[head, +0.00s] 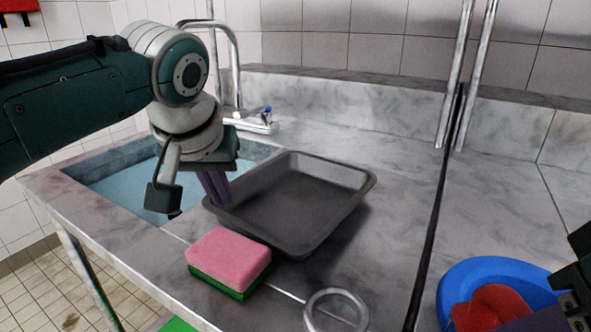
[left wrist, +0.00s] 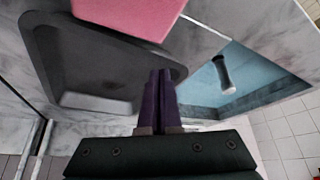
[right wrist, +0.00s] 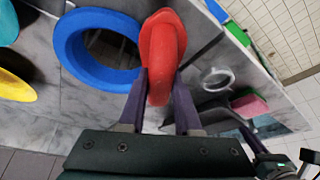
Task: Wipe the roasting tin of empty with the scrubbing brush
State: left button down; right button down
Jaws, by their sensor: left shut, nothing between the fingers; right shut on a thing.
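The dark grey roasting tin (head: 300,195) lies on the marble counter beside the sink and looks empty. My left gripper (head: 215,190) is shut and empty at its left rim. In the left wrist view its fingers (left wrist: 160,78) overlap the rim of the tin (left wrist: 75,70); I cannot tell if they touch. I cannot make out a scrubbing brush. A dark cylinder with a pale end (left wrist: 224,75) shows in the sink, its kind unclear.
A pink and green sponge (head: 230,262) lies in front of the tin. The water-filled sink (head: 125,185) is at left, with a tap (head: 236,65) behind. A metal ring (head: 336,293) is at front. Counter right of the tin is clear.

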pick_arm(q)
jog(key=shift+f+b, duration=0.35)
jog(key=shift+f, duration=0.2)
pick_arm(e)
jog(key=shift+f, duration=0.3)
pick_arm(q)
jog(key=shift+r, duration=0.1)
